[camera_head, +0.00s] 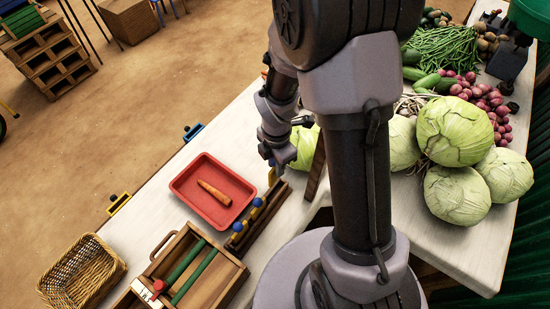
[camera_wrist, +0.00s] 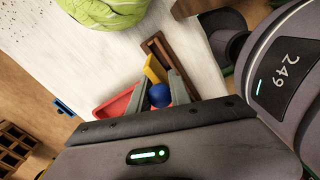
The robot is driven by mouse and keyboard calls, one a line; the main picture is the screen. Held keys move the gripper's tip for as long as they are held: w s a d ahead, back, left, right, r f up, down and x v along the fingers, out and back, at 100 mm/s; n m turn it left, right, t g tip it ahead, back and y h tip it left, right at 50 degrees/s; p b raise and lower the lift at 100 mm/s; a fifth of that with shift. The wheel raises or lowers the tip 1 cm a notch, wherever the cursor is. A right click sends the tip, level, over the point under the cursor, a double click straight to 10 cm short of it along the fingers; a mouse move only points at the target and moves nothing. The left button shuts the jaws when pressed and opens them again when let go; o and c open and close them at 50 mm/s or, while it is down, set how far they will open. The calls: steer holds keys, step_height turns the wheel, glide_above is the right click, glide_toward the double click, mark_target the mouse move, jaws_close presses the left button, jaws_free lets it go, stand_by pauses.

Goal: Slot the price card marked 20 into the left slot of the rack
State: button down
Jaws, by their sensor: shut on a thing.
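My gripper (camera_head: 271,166) is shut on a price card (camera_wrist: 154,69), a yellow piece with a blue ball knob, between the fingers (camera_wrist: 158,80). Its number is not legible. In the head view the card is at the far end of the dark wooden rack (camera_head: 262,219). The rack also shows in the wrist view (camera_wrist: 154,48), with a long groove, just beyond the card. I cannot tell whether the card is in a slot or above it. Two more blue knobs with yellow (camera_head: 257,202) show along the rack in the head view.
A wooden box (camera_head: 225,283) with green bars and a wicker basket (camera_head: 82,272) stand nearer. Cabbages (camera_head: 455,131) and other vegetables crowd the right side. My arm hides the table's middle.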

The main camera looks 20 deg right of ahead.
mark_target(276, 180)
steer(key=shift+s+a+f+b, duration=0.1)
steer(key=shift+s+f+b, duration=0.1)
steer(key=shift+f+b, duration=0.35)
step_height(276, 180, down, 5)
steer(key=b, duration=0.4)
stand_by(0.5)
steer(key=shift+f+m+b, duration=0.3)
steer(key=shift+f+b, duration=0.95)
steer(key=shift+f, duration=0.15)
